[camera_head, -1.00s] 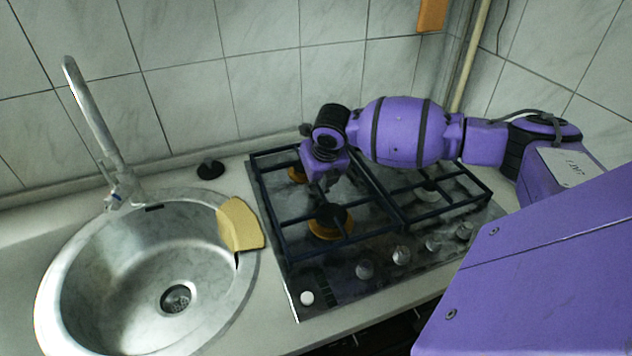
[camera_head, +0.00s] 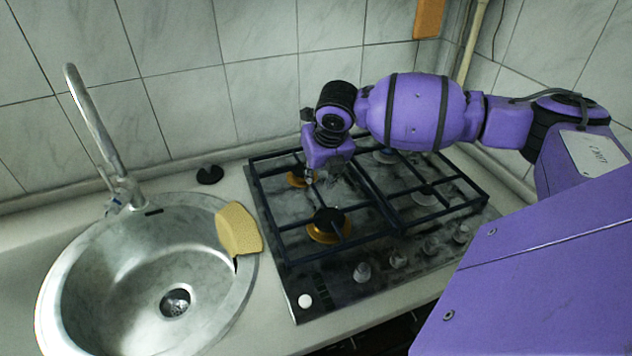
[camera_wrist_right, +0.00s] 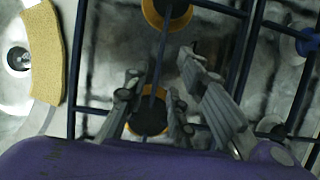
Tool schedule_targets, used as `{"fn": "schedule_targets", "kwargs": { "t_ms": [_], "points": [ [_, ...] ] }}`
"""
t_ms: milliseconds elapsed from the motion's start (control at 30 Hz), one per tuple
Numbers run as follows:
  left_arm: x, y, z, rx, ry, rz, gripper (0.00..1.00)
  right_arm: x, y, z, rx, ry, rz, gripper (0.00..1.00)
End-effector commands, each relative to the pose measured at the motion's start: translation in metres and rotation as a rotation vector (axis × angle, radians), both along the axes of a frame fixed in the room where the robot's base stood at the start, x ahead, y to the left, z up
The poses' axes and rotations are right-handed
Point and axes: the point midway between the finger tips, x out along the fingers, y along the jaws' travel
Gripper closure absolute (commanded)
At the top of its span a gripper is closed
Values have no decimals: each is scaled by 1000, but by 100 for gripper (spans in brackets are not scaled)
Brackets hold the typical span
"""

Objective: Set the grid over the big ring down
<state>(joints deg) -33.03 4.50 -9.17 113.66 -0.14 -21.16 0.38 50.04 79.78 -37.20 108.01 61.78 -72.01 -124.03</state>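The dark grid over the big ring (camera_head: 273,217) is the left of two grids on the hob and appears to lie level there. The big brass ring (camera_head: 327,233) shows through it at the front, and a smaller brass ring (camera_head: 297,179) shows behind. My right gripper (camera_head: 316,184) is above this grid, near its middle. In the right wrist view my gripper (camera_wrist_right: 163,72) has its fingers apart, with a grid bar (camera_wrist_right: 160,58) running between them in the picture. I see no grip on the bar. My left gripper is in neither view.
The right grid (camera_head: 447,210) sits alongside on the hob, with several knobs in front. A round steel sink (camera_head: 110,262) lies left, with a yellow sponge (camera_head: 239,230) on its rim. The tiled wall (camera_head: 180,70) closes off the back.

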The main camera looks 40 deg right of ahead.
Motion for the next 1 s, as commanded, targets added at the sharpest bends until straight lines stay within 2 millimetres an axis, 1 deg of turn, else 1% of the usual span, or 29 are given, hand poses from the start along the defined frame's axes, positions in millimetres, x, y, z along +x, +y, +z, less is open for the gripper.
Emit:
{"fn": "schedule_targets", "kwargs": {
  "t_ms": [33,100,200,300,433,867,933,1000],
  "points": [
    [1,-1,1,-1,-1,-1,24,-4,0,12,-1,-3,1,76],
    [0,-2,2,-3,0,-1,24,-8,2,23,-1,-4,1,76],
    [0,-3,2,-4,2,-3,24,-13,3,34,-2,-2,1,76],
    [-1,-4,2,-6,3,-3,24,-16,4,40,0,0,0,76],
    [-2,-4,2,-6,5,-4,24,-18,5,43,1,2,0,76],
    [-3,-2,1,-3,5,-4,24,-18,5,42,0,1,0,76],
    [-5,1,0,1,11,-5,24,-18,6,41,6,3,0,76],
    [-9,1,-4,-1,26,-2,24,-20,14,35,30,9,-1,76]
  ]
}}
